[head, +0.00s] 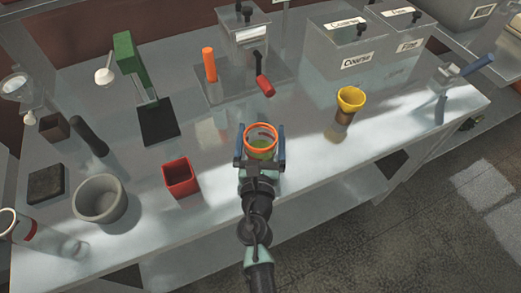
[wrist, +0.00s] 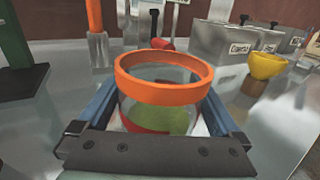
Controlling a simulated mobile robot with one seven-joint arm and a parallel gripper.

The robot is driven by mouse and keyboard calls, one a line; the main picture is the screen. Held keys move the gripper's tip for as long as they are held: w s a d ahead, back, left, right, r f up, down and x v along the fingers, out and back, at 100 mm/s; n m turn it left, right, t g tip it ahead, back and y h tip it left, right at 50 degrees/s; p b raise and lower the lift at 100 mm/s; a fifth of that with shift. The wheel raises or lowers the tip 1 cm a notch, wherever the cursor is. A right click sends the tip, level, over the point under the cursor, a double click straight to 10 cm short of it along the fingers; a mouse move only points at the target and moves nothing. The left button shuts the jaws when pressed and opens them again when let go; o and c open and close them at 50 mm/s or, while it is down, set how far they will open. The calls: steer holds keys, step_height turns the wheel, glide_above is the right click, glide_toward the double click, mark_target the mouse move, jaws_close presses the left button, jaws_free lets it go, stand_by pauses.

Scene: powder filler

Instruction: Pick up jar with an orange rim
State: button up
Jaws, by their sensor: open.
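The jar with an orange rim (head: 261,132) stands upright near the front middle of the metal table. It is clear glass, with something green and something red showing through or in it. In the wrist view its orange rim (wrist: 163,90) fills the middle. My gripper (head: 261,153) is open, with its blue fingers on the left and right sides of the jar. In the wrist view the fingers (wrist: 155,105) flank the glass. I cannot tell whether they touch it.
A red square cup (head: 181,178) and a grey mortar (head: 101,201) stand to the left. A yellow-topped funnel piece (head: 349,101) stands to the right. A machine with an orange post (head: 210,65) is behind. The table between jar and yellow piece is clear.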

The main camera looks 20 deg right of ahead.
steer(key=c, duration=1.4)
steer(key=shift+r, duration=0.15)
